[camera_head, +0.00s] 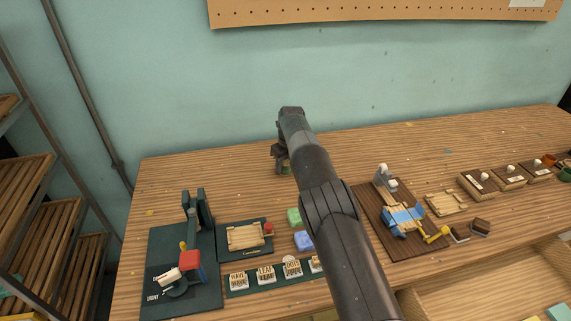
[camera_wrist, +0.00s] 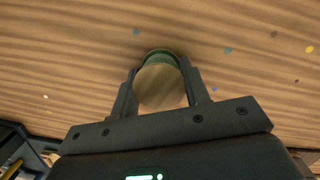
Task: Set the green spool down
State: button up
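The green spool (camera_wrist: 158,54) is in the wrist view, between the two fingers of my gripper (camera_wrist: 160,80). It has a round wooden end facing the camera and a green rim beyond it. The fingers lie close against both its sides, with no clear gap. In the head view, my gripper (camera_head: 281,158) points down over the back middle of the wooden table (camera_head: 230,180), and a small part of the spool (camera_head: 285,169) shows under it. My arm hides much of this area. I cannot tell whether the spool touches the tabletop.
A dark green stand (camera_head: 155,250) and a small wooden tray (camera_head: 247,236) are at the front left. Green (camera_head: 293,216) and blue (camera_head: 304,240) blocks lie near my arm. A brown board (camera_head: 424,240) with a blue item is to the right. The tabletop around the gripper is clear.

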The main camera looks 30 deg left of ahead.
jog(key=o, duration=0.5)
jog(key=shift+c, duration=0.2)
notch_tip(320, 180, up, 12)
jog(key=d, duration=0.1)
jog(key=shift+s+d, duration=0.3)
jog(key=shift+d, duration=0.05)
jog(key=shift+r, duration=0.15)
